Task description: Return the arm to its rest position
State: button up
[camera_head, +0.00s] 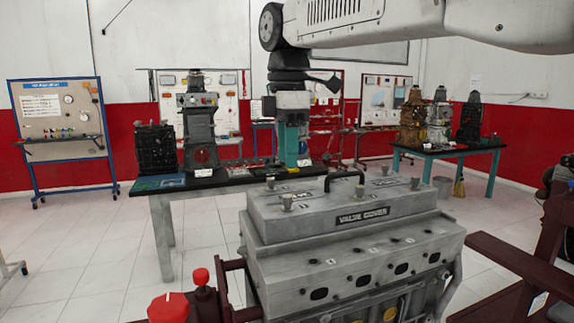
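My arm (350,22) reaches in from the upper right and runs left across the top of the head view. Its wrist (271,27) bends downward there. My gripper (292,80) hangs dark below the wrist, in front of the back table in the picture. The grey engine with a "VALVE COVER" label (362,216) stands in the foreground, below the arm in the picture.
A back table (230,184) bears several engine trainers. Another table (447,152) with engines stands at the right. A display board (62,110) stands at the left. A dark red frame (520,262) and red knobs (168,307) flank the foreground engine. The tiled floor (85,255) at left is largely clear.

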jog(key=shift+r, duration=0.1)
jog(key=shift+m, duration=0.3)
jog(key=shift+w+a+f+m, duration=0.15)
jog(key=shift+f+m, duration=0.15)
jog(key=shift+m, duration=0.2)
jog(key=f+m, duration=0.1)
jog(key=s+d+f+m, duration=0.1)
jog(key=f+m, duration=0.1)
jog(key=f, duration=0.1)
jog(key=shift+s+d+f, duration=0.1)
jog(key=shift+s+d, duration=0.1)
jog(key=shift+s, duration=0.1)
jog(key=s+d+f+m, duration=0.7)
jog(key=s+d, duration=0.3)
jog(key=s, duration=0.3)
jog(key=s+d+f+m+t, duration=0.1)
jog(key=s+d+f+m, duration=0.7)
jog(key=s+d, duration=0.3)
jog(key=shift+s+d, duration=0.3)
jog(key=shift+s, duration=0.9)
jog(key=shift+f, duration=0.1)
